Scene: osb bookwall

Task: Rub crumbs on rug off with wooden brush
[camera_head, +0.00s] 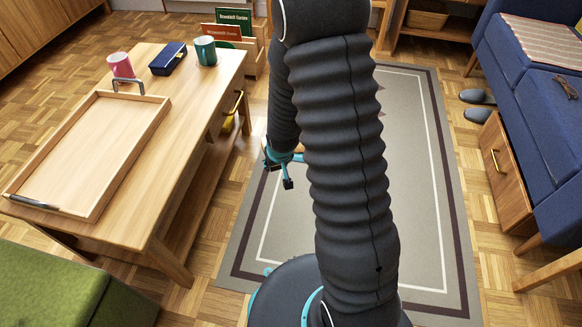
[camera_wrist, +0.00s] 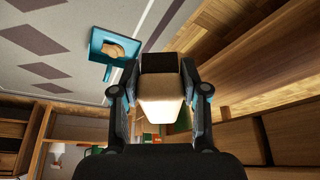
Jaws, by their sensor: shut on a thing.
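My gripper (camera_wrist: 160,84) is shut on the wooden brush, with one finger on each side. The brush (camera_wrist: 161,108) has a pale wooden body and a black end pointing away from me. In the head view my gripper (camera_head: 279,174) hangs above the rug's left edge, partly behind my arm. The rug (camera_head: 418,215) is grey with a white line and dark border; its patterned part also shows in the wrist view (camera_wrist: 50,25). A teal, flat, pan-like thing (camera_wrist: 97,57) with a tan patch on it appears by the rug's white line. I cannot tell whether the patch is crumbs.
A wooden table (camera_head: 185,110) stands left, with a tray (camera_head: 150,125), pink mug (camera_head: 121,66), green mug (camera_head: 205,50) and blue box (camera_head: 168,58). A blue sofa (camera_head: 545,110) with an open drawer (camera_head: 503,172) and slippers (camera_head: 478,97) are right. A green seat (camera_head: 50,285) is front left.

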